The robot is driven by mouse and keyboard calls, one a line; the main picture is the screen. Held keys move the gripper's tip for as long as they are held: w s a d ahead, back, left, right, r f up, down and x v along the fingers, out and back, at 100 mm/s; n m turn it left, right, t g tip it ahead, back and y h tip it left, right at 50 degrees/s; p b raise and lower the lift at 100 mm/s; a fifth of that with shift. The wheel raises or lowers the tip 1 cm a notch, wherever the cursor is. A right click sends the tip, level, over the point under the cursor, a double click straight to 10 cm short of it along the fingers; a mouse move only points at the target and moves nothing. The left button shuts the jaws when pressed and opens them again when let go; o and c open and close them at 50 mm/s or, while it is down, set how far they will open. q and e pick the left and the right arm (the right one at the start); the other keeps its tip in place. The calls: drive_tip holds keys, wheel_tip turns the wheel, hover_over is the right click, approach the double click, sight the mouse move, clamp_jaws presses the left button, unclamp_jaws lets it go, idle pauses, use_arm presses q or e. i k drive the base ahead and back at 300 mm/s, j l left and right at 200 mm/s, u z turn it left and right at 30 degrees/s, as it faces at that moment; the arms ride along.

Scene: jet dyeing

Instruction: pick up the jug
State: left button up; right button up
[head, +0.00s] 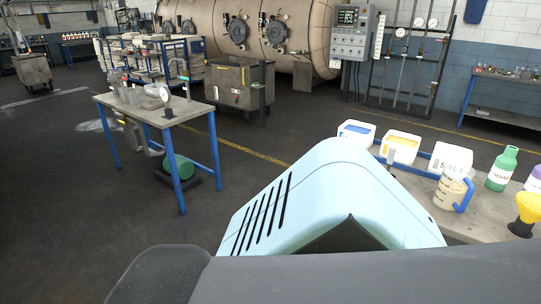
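The jug (449,193) is a beige, see-through beaker-like vessel with a blue handle on its right side. It stands upright on the grey top of the bench at the right, in front of the white salt tub (451,158). Neither of my grippers can be made out in the head view. A large light-blue and grey part of my own body fills the lower middle and hides the left part of the bench.
A green soap bottle (501,170), a yellow funnel (529,206) and a purple-labelled bottle (535,180) stand right of the jug. Two open white tubs (401,148) (357,133) stand behind left. A blue-legged table (190,110) stands at left; dark floor between is open.

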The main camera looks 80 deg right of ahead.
sight(455, 188)
drive_tip(key=z, duration=1)
drive_tip(key=i+j+z, duration=0.1)
drive_tip(key=z, duration=0.85)
drive_tip(key=j+z, duration=0.1)
drive_tip(key=z, duration=0.9)
drive_tip(key=k+j+z, duration=0.1)
drive_tip(key=z, duration=0.95)
drive_tip(key=k, duration=0.15)
drive_tip(key=i, duration=0.2)
drive_tip(key=i+j+u, duration=0.25)
drive_tip(key=i+u, duration=0.15)
drive_tip(key=i, duration=0.05)
